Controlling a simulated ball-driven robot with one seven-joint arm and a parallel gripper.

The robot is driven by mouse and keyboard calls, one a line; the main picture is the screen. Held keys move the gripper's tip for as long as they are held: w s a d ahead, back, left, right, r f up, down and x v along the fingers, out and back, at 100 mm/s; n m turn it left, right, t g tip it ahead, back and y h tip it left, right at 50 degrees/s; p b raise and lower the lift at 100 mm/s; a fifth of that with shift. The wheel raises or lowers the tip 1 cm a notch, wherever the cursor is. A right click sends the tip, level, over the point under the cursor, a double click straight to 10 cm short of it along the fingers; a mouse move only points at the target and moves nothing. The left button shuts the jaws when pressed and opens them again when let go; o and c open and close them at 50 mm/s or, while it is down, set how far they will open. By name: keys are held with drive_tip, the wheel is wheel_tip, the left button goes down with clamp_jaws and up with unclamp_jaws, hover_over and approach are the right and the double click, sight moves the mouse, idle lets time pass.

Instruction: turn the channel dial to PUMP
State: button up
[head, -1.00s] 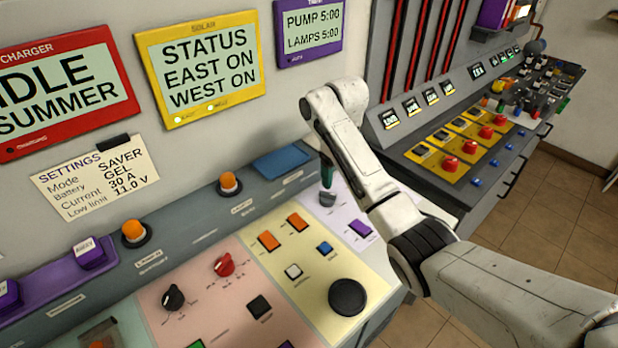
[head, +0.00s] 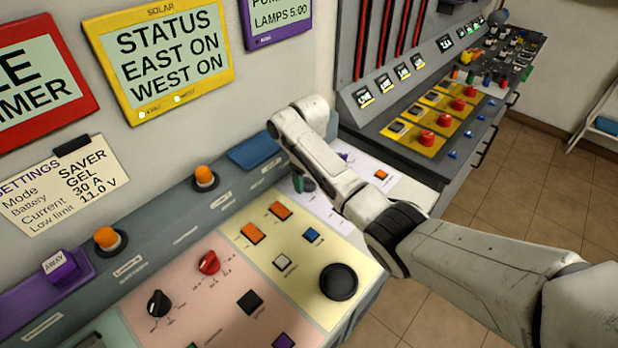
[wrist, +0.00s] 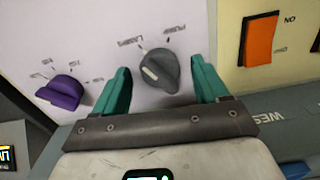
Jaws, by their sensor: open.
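The channel dial (wrist: 160,70) is a dark grey knob on the pale lilac panel in the wrist view, with the labels LAMPS and PUMP above it. Its white mark is on its left side, nearer LAMPS than PUMP. My gripper (wrist: 163,84) is open, with one green finger on each side of the dial. Small gaps seem to show; I cannot tell whether either finger touches it. In the head view the dial (head: 309,184) is partly visible beside a green finger of my gripper (head: 299,184), which my arm mostly hides.
A purple knob (wrist: 62,92) is left of the dial in the wrist view, and an orange rocker switch (wrist: 260,40) is to the right. The head view shows a large black knob (head: 338,281), a red knob (head: 209,262) and a yellow status screen (head: 168,60). A second console (head: 440,110) stands beyond.

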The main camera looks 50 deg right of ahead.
drive_tip(key=shift+f, duration=0.35)
drive_tip(key=shift+c, duration=0.3)
drive_tip(key=c, duration=1)
